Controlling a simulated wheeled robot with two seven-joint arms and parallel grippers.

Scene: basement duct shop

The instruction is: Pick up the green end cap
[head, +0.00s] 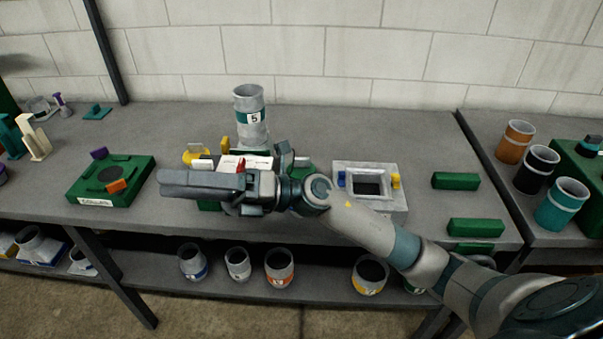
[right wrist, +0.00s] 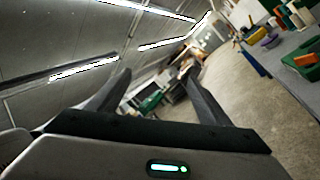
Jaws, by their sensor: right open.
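I cannot single out the green end cap for certain. A small flat green piece with an upright tab (head: 97,112) lies at the back left of the bench. Another green thing (head: 303,204) is mostly hidden behind my right wrist. My right gripper (head: 165,184) reaches in from the right, pointing left above the middle of the bench. In the right wrist view its fingers (right wrist: 159,74) stand apart with nothing between them. My left gripper is not in view.
A grey duct marked 5 (head: 250,118) stands behind my gripper. A green box (head: 137,187) is left, a grey square fitting (head: 398,200) right of centre. Green blocks (head: 456,181) lie further right. Ring-shaped pieces stand on the lower shelf (head: 318,289).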

